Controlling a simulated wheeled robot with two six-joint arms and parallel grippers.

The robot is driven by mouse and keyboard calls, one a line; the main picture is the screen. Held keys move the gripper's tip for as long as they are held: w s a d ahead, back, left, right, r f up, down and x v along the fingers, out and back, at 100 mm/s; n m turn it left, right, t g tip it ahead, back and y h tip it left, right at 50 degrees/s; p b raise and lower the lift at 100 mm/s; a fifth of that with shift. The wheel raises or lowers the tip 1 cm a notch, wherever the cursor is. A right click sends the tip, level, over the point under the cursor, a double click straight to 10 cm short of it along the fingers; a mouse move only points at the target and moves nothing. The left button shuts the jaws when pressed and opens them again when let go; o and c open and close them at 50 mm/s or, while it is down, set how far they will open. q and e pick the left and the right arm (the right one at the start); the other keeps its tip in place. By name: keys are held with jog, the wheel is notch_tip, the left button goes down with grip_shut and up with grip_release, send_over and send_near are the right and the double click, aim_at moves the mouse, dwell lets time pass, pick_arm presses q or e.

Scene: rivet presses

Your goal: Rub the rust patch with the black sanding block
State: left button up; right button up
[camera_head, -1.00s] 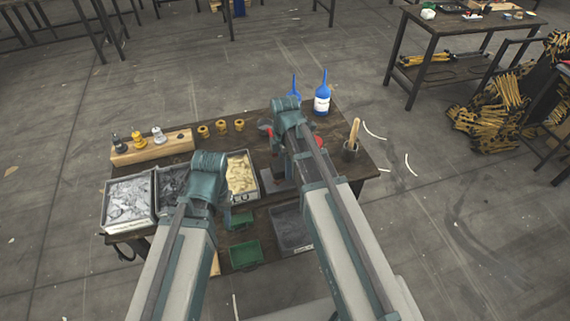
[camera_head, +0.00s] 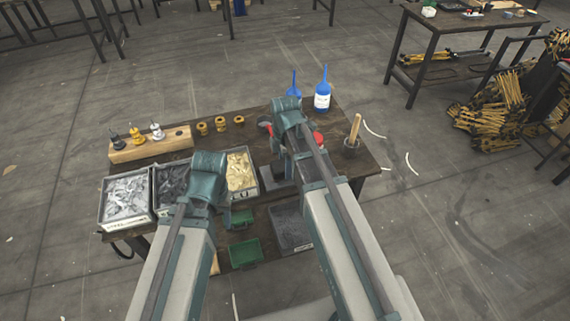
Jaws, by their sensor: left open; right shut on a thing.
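I cannot make out the rust patch or the black sanding block. A press-like tool with red parts (camera_head: 318,138) stands on the workbench (camera_head: 205,143), mostly behind my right arm. My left arm reaches over the metal-filled bins from the front, and my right arm reaches over the middle of the bench. Both grippers are hidden behind my own arm links, so their fingers and anything held do not show.
Bins of grey parts (camera_head: 126,198) and pale parts (camera_head: 241,172) line the left and middle. Green trays (camera_head: 245,252) sit at the front.

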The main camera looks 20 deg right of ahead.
aim_at(274, 166)
jog(key=shift+f, duration=0.15)
jog(key=shift+a, duration=0.15)
jog(key=shift+a, duration=1.65)
